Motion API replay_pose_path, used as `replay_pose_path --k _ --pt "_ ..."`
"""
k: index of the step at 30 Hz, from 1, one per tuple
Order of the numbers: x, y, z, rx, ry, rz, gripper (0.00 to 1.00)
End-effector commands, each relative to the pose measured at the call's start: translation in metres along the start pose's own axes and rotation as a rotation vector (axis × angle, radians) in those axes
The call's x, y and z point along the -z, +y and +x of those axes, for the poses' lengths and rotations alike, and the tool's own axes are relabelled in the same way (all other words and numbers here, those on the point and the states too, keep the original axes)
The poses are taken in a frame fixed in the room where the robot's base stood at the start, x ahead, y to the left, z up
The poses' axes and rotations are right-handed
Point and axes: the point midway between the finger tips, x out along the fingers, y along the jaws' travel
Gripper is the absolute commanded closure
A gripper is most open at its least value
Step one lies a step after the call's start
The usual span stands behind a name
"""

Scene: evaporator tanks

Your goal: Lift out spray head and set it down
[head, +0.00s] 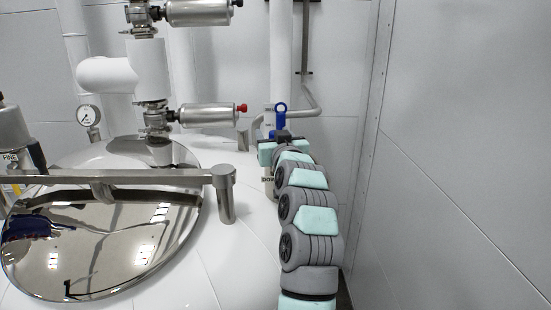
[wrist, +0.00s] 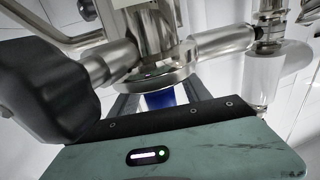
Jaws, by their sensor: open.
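My gripper (wrist: 160,97) is open at the pipework on the white tank's top. Its two fingers point under a polished metal pipe fitting (wrist: 150,78) with a flange. A blue part (wrist: 168,96) shows between the fingers, below the fitting; I cannot tell whether they touch it. In the head view a blue part (head: 281,116) stands upright just beyond my gripper (head: 283,140), whose fingers are hidden by my arm. I cannot clearly make out the spray head in either view.
A dark rounded knob (wrist: 40,85) is close on the left in the wrist view. A round mirror-like lid (head: 110,255) with a metal bar (head: 150,177) is left of my arm. Metal valves (head: 205,115) stand behind. A white wall (head: 450,150) is on the right.

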Motion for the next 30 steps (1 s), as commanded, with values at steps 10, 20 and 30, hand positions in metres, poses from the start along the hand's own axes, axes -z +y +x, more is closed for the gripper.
replay_pose_path --k 10,20,30 --pt "0.0004 -0.0004 0.0003 0.001 0.001 -0.001 0.54" --pt "0.0006 -0.0004 0.0002 0.001 0.001 -0.001 0.81" --pt "0.0007 -0.0004 0.0001 0.001 0.001 -0.001 1.0"
